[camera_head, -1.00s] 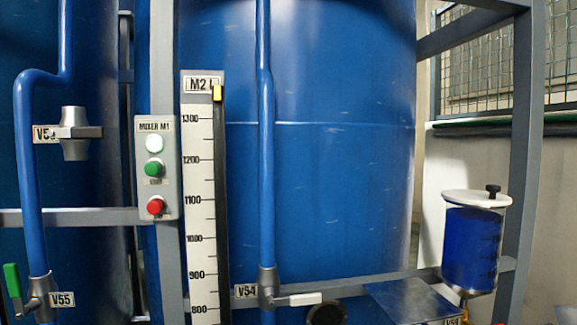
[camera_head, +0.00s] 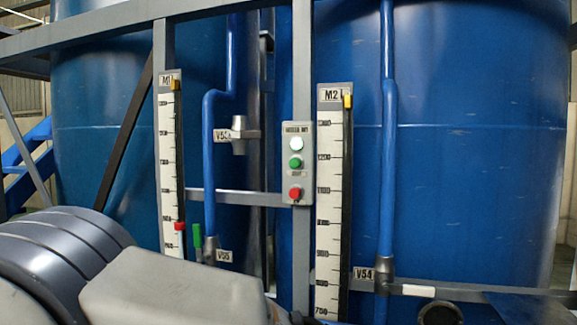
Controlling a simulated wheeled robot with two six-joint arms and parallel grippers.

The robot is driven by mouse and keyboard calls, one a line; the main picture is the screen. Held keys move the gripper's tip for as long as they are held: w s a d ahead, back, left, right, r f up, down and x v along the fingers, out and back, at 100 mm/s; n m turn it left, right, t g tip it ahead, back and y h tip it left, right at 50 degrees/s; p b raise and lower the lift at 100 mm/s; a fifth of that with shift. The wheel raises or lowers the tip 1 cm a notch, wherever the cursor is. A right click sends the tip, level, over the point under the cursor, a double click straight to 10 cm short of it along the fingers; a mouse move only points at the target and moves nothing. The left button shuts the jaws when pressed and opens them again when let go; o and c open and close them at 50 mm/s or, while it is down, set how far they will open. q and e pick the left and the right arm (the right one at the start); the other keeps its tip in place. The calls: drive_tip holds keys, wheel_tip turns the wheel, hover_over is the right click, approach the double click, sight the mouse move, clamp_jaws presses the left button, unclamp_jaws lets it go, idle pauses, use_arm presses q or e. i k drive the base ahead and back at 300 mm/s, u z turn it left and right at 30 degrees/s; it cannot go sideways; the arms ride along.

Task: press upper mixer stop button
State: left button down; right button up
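The mixer control box (camera_head: 297,163), labelled for mixer M1, is fixed to a grey upright post between the two blue tanks. It has a white lamp or button (camera_head: 296,144) on top, a green button (camera_head: 295,162) below it and a red button (camera_head: 295,193) at the bottom. Nothing touches the box. Part of my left arm fills the lower left of the head view, below and left of the box. Neither gripper shows.
Level gauges M1 (camera_head: 169,160) and M2 (camera_head: 328,200) stand left and right of the box. Blue pipes (camera_head: 387,150) run down the tank fronts (camera_head: 470,190). Valve V54 (camera_head: 383,283) sits low right, V55 (camera_head: 208,250) low left. A grey crossbar (camera_head: 235,198) meets the post.

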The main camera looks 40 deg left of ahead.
sight(295, 192)
drive_tip(key=k, duration=0.85)
drive_tip(key=u, duration=0.85)
drive_tip(key=i, duration=1)
